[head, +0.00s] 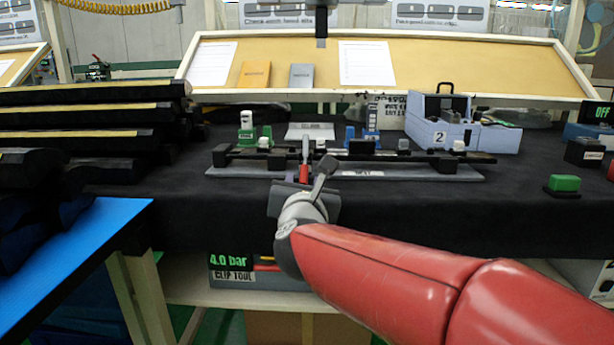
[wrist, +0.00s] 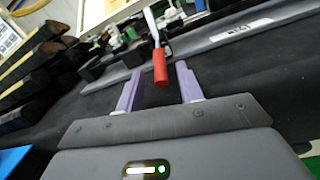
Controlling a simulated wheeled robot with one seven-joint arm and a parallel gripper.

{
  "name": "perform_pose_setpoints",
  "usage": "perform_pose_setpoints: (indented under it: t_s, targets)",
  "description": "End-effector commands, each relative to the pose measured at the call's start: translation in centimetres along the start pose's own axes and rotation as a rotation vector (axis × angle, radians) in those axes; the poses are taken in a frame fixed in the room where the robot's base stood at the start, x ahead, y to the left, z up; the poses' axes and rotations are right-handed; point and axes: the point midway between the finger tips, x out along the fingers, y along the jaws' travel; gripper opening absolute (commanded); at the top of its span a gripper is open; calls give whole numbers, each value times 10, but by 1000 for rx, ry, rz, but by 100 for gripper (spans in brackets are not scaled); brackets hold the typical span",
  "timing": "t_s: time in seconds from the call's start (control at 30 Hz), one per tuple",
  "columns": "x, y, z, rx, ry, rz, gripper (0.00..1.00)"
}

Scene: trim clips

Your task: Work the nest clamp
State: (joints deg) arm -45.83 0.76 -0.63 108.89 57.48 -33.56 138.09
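The nest (head: 420,174) is a long grey plate on the black table, labelled NEST, with a dark bar and several small blocks along it. Its clamp has a metal lever with a red handle (head: 303,174) that stands up near the middle front edge. In the wrist view the red handle (wrist: 160,68) shows between the two purple fingers of my gripper (wrist: 158,72), with a gap on each side. My gripper (head: 304,186) is open and touches nothing that I can see. How deep the handle sits between the fingers cannot be told.
Long black trim pieces (head: 80,118) are stacked at left beside a blue surface (head: 75,250). A light blue box (head: 440,133) marked 2 stands behind the nest at right. A green button (head: 564,184) is farther right. Green and blue fixtures stand behind the nest.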

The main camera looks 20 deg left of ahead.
Motion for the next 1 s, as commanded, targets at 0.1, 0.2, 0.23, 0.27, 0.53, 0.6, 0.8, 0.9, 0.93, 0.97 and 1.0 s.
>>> perform_pose_setpoints:
  t_s: [0.1, 0.2, 0.23, 0.27, 0.53, 0.6, 0.8, 0.9, 0.93, 0.97, 1.0]
  targets:
    - [16, 0, 1, -1, 0, -2, 37]
    - [25, 0, 1, -1, 0, -1, 37]
    - [26, 0, 1, -1, 0, -1, 37]
    - [27, 0, 0, 0, 0, -1, 37]
    - [29, -1, 0, -1, 0, 0, 37]
    - [29, -1, 0, -1, 0, 0, 28]
    - [28, -1, 0, -1, 0, 0, 2]
    - [28, -1, 0, -1, 0, 0, 0]
    - [28, -1, 0, -1, 0, 0, 0]
    - [28, -1, 0, -2, 0, 0, 0]
    - [28, -1, 0, -2, 0, 0, 0]
